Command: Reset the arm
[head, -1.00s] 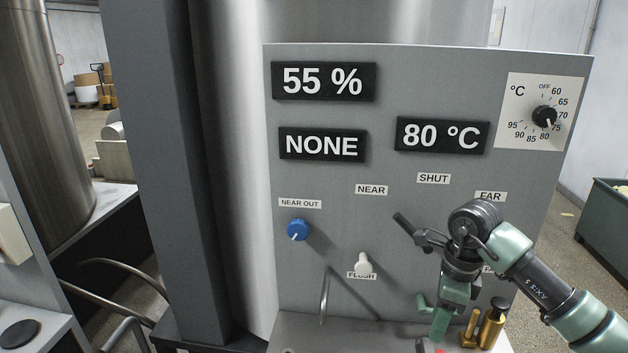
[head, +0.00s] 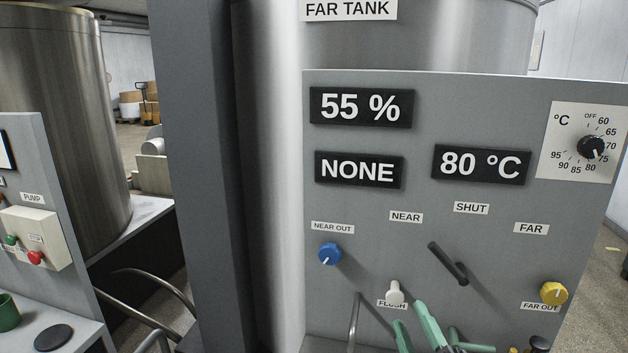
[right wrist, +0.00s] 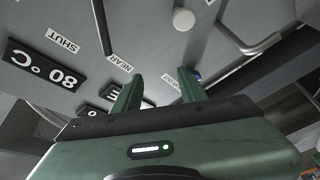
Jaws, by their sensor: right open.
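My right gripper (head: 410,312) shows only in part at the bottom of the head view, low in front of the panel near the flush knob. Its two green fingers are apart and empty in the right wrist view (right wrist: 160,76). The black lever (head: 448,263) on the grey panel (head: 290,345) tilts, its upper end toward the upper left, below the SHUT label (head: 471,208). Nothing holds it. Most of my right arm is below the picture. My left gripper is in neither view.
The panel has a blue knob (head: 330,253), a white flush knob (head: 395,293), a yellow knob (head: 553,293) and a black temperature dial (head: 591,147). Displays read 55 %, NONE and 80 °C. A metal spout (head: 354,322) stands out low. A pump box (head: 30,240) is at left.

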